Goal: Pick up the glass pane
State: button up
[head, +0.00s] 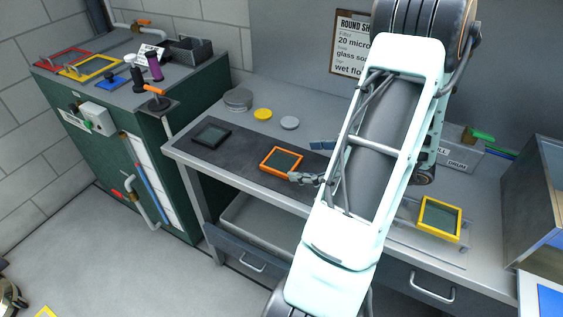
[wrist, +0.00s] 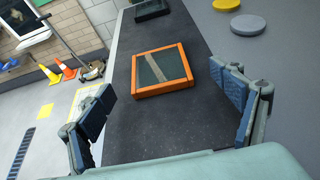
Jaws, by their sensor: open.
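An orange-framed square with a dark glassy middle (head: 281,160) lies flat on the dark mat of the bench. It also shows ahead of my gripper in the wrist view (wrist: 162,71), with a pale tan strip across its middle. I take it for the glass pane, but other framed squares are in view. My gripper (head: 313,162) is open and empty, just right of the orange frame in the head view. In the wrist view my gripper (wrist: 170,110) has its blue-padded fingers wide apart, nearer than the frame and not touching it.
A black-framed square (head: 211,134) lies on the mat (head: 240,152) to the left. Yellow (head: 263,114) and grey (head: 289,123) discs and a grey round stack (head: 237,99) sit behind. A yellow-framed square (head: 439,218) is at right. Bare mat surrounds the orange frame.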

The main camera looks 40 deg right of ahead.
aim_at(276, 158)
jog(key=shift+a+x, duration=0.1)
jog(key=shift+x, duration=1.7)
jog(key=shift+a+x, duration=0.15)
jog(key=shift+x, duration=1.6)
jog(key=shift+r, duration=0.15)
jog(key=shift+c, duration=0.7)
jog(key=c, duration=1.3)
